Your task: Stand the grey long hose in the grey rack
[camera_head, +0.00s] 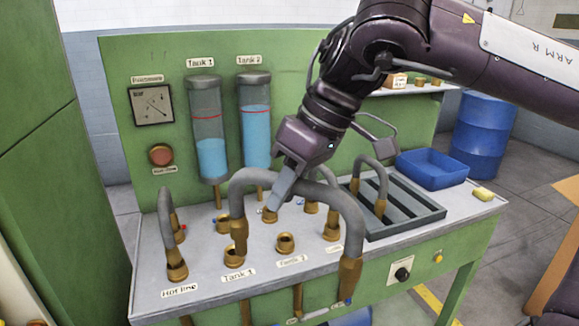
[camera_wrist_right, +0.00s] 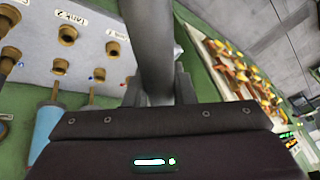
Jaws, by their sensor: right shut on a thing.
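The grey long hose (camera_head: 347,208) is an arch with brass ends. My right gripper (camera_head: 278,194) is shut on its top, and the hose runs between the fingers (camera_wrist_right: 155,88) in the right wrist view. The hose hangs over the table, its left end near the Tank 1 port and its right end in front of the table's front edge. I cannot tell whether the left end touches anything. The grey rack (camera_head: 417,221), a slotted tray, lies at the right of the tabletop. A shorter grey hose (camera_head: 371,166) stands in its left part. My left gripper is out of view.
Several brass ports, such as one (camera_head: 285,243) by the Tank 2 label, rise from the tabletop. Another grey hose (camera_head: 165,218) stands at the Hot line label.

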